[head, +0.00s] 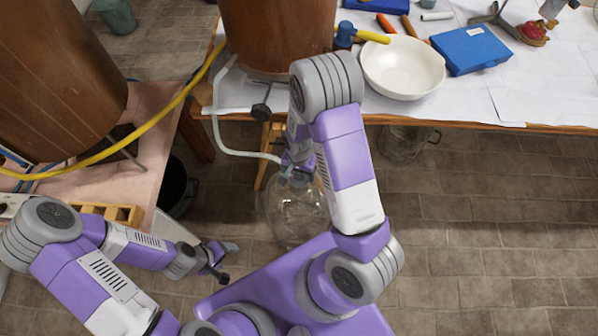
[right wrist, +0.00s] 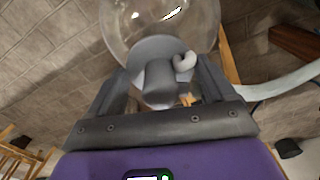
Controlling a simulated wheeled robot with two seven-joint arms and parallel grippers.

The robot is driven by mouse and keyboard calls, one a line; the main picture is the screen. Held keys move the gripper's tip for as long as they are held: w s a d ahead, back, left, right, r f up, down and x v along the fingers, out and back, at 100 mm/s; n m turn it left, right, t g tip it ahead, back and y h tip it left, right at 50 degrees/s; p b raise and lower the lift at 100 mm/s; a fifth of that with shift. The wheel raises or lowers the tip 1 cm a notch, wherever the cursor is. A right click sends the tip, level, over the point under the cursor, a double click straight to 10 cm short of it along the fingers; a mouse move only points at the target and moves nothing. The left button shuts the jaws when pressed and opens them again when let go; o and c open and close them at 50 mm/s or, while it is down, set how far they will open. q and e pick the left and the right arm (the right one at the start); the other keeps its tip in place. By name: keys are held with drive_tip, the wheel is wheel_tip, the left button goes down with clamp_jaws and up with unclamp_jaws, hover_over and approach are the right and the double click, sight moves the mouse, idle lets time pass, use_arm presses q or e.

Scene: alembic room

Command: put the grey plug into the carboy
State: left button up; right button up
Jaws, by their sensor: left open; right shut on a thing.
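The carboy (head: 297,215) is a clear round glass vessel standing on the tiled floor, partly behind my right arm. In the right wrist view its glass body (right wrist: 150,22) fills the top middle. The grey plug (right wrist: 160,78) sits between the fingers of my right gripper (right wrist: 160,92), which is shut on it. A pale bent tube end (right wrist: 185,62) shows at the plug. The plug lines up in front of the carboy; I cannot tell whether it touches or enters the neck. My left gripper (head: 221,262) is open and empty, low and left of the carboy.
A pale hose (head: 222,135) hangs from the brown barrel (head: 275,35) and curves towards the carboy's top. A white bowl (head: 402,68) and blue case (head: 470,50) stand on the table. Another glass vessel (head: 402,145) is under the table. The floor at right is clear.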

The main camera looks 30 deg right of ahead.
drive_tip(key=shift+f, duration=0.45)
idle(0.9)
drive_tip(key=o, duration=0.9)
drive_tip(key=shift+r, duration=0.1)
drive_tip(key=shift+r+p, duration=2.9)
drive_tip(key=shift+r, duration=0.55)
drive_tip(key=s+a+f+n+y, duration=0.2)
drive_tip(key=s+a+f+n, duration=0.1)
drive_tip(key=s+a, duration=0.2)
drive_tip(key=s+a+f+n+y, duration=0.2)
drive_tip(key=s+a, duration=0.3)
drive_tip(key=a, duration=0.3)
drive_tip(key=shift+s+f+n+t, duration=0.35)
drive_tip(key=shift+f+n, duration=0.4)
drive_tip(key=shift+n, duration=0.15)
